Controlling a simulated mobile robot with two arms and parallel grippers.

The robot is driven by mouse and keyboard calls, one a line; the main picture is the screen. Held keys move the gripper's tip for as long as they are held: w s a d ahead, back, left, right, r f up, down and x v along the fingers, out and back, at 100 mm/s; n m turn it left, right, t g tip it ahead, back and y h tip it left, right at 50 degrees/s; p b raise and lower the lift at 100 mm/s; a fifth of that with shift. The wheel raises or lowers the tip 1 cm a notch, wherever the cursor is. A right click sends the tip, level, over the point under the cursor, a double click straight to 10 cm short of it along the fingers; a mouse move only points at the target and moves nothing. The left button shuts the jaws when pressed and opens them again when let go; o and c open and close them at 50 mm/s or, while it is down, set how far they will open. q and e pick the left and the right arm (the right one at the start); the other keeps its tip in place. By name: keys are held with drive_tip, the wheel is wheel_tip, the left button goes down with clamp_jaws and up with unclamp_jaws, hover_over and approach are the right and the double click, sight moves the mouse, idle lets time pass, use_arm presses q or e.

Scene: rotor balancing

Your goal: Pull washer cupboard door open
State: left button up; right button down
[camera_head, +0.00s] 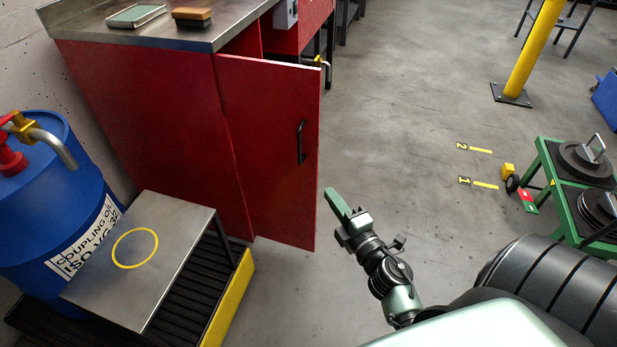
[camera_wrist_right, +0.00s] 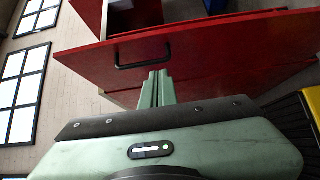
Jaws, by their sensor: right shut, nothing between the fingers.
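The red cupboard door (camera_head: 268,150) stands partly open, swung out from the red cupboard (camera_head: 150,110) under the metal worktop. Its black bar handle (camera_head: 301,141) is on the outer face near the free edge. The handle also shows in the right wrist view (camera_wrist_right: 143,52), on the door (camera_wrist_right: 215,50). My right gripper (camera_head: 335,203) is shut and empty, just right of the door's free edge in the head view. In the wrist view its fingertips (camera_wrist_right: 158,75) are close below the handle, not around it. Whether they touch the door I cannot tell. My left gripper is not in view.
A blue oil drum (camera_head: 45,200) and a metal step plate (camera_head: 150,255) with a yellow ring stand at left. A green stand (camera_head: 548,180) with dark discs is at right. A yellow post (camera_head: 533,50) stands behind.

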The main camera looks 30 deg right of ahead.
approach(312, 153)
drive_tip(key=w, duration=0.5)
drive_tip(key=shift+w+d+r, duration=0.1)
drive_tip(key=shift+w+d, duration=0.2)
drive_tip(key=shift+w, duration=0.05)
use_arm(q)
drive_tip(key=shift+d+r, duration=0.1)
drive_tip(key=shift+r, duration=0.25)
